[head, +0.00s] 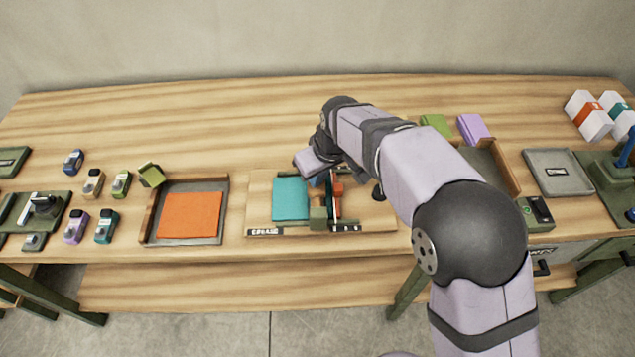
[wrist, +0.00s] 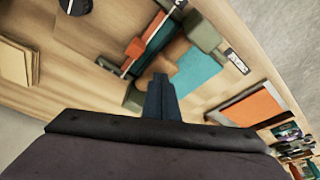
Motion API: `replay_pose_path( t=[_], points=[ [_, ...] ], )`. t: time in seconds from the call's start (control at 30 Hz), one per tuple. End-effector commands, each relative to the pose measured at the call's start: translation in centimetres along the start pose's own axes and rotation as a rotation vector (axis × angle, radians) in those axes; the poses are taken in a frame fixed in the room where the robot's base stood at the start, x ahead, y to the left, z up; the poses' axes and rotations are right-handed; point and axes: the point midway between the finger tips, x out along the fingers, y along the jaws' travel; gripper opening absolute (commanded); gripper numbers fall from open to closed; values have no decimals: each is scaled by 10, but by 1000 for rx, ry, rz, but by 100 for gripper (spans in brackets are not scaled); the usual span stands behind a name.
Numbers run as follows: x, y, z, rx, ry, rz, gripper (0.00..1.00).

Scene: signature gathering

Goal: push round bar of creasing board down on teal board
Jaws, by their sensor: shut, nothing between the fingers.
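The creasing board (head: 375,217) is a wooden base in the middle of the table, marked "CREASE" at its front. The teal board (head: 290,199) lies flat on its left part and also shows in the wrist view (wrist: 197,75). A dark green bar (wrist: 160,35) with an orange block (wrist: 135,48) runs along the teal board's side. My gripper (wrist: 160,82) is shut and empty. Its blue fingertips are over the far end of the bar area, close to the teal board's edge. My gripper partly hides that end in the head view, and contact cannot be told.
A tray (head: 223,208) with an orange board (head: 190,215) stands to the left. Several small stampers (head: 93,182) are farther left. A black knob (head: 378,192) is right of the bar. A grey tray (head: 557,172) lies right.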

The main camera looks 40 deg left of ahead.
Motion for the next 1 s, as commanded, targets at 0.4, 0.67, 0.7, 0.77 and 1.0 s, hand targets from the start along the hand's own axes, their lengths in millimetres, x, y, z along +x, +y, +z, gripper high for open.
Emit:
replay_pose_path(
  t=[0.4, 0.67, 0.7, 0.77, 1.0],
  points=[
    [-31, 0, -9, 0, -3, -1, 0],
    [-49, 0, -15, 0, 0, 0, 0],
    [-52, 0, -16, 0, 0, 0, 0],
    [-56, 0, -17, 0, 1, 0, 0],
    [-64, 0, -20, 0, 0, 0, 0]
  ],
)
